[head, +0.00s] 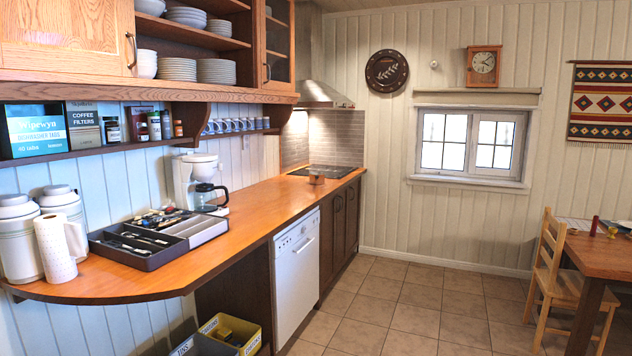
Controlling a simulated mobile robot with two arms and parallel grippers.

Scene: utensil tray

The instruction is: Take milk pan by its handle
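Neither of my grippers is in view.
A grey utensil tray (150,262) lies on the near counter. A coffee maker (197,180), paper roll (55,248) and white canisters (15,238) stand nearby. Bins (235,330) sit below. The tiled floor (400,310) is open up to the chair (548,268) and table (600,258).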

